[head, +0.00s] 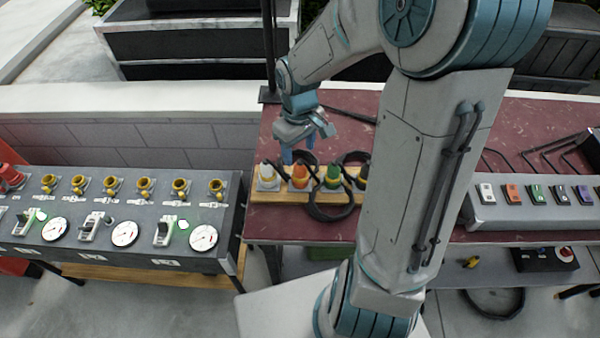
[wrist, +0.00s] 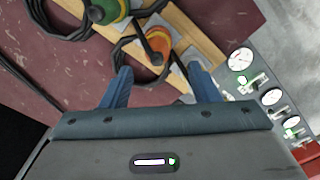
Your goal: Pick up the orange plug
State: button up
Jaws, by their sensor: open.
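The orange plug (head: 300,176) stands on a wooden strip (head: 262,197) on the dark red table, between a white plug (head: 267,174) and a green plug (head: 333,176). It also shows in the wrist view (wrist: 157,44), ahead of my fingers, with a black cable at it. My gripper (head: 300,156) is above and just behind the orange plug in the head view. In the wrist view my gripper (wrist: 160,85) is open, with its two blue fingers apart and nothing between them. The white plug is partly hidden in the wrist view by the right finger.
Black cables (head: 330,208) loop around the plugs. A grey panel with dials and yellow fittings (head: 125,232) stands to the left. A grey socket strip with coloured sockets (head: 535,212) lies on the table at the right. My arm hides the table's middle.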

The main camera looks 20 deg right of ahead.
aim_at(300, 160)
jog(key=shift+d+f, duration=0.15)
jog(key=shift+f, duration=3.5)
jog(key=c, duration=1.1)
